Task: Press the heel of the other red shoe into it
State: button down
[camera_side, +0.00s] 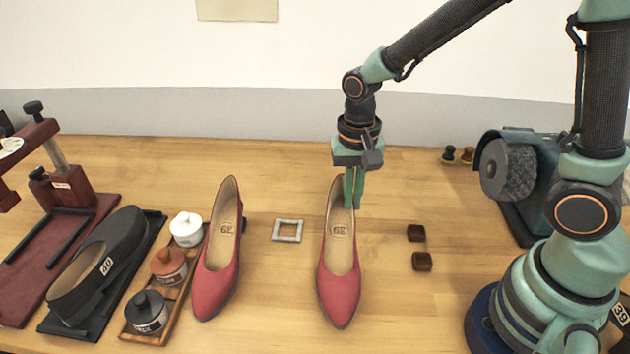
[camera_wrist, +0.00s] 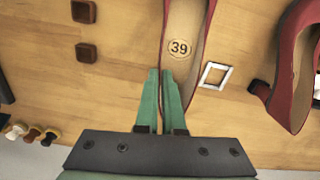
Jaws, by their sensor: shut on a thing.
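One red shoe (camera_side: 340,290) marked 39 stands toe toward the camera in the side view; its insole shows in the wrist view (camera_wrist: 190,25). My gripper (camera_side: 354,206) is down at this shoe's rear side wall, its green fingers closed on the edge there; they also show in the wrist view (camera_wrist: 161,73). The other red shoe (camera_side: 213,285), also 39, stands to the left, apart from my gripper. It is at the right of the wrist view (camera_wrist: 292,95), with a dark piece at its heel. A pale square frame (camera_side: 288,230) lies flat between the shoes.
Two small dark brown blocks (camera_side: 416,232) lie right of the held shoe. A grinding wheel machine (camera_side: 508,166) stands farther right. Left are a rack of lidded jars (camera_side: 150,318), a black shoe (camera_side: 103,258) and a dark red press (camera_side: 75,180).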

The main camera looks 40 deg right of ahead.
jog(key=shift+f, duration=0.85)
jog(key=c, duration=1)
grip_release()
jog(key=shift+o, duration=0.2)
notch_tip(320, 180, up, 11)
jog(key=s+d+r+n+t, duration=0.5)
jog(key=d+n, duration=0.1)
jog(key=n, duration=0.1)
jog(key=shift+s+d+r+n+t, duration=0.2)
jog(key=shift+r+n+t, duration=0.1)
jog(key=shift+t, duration=0.1)
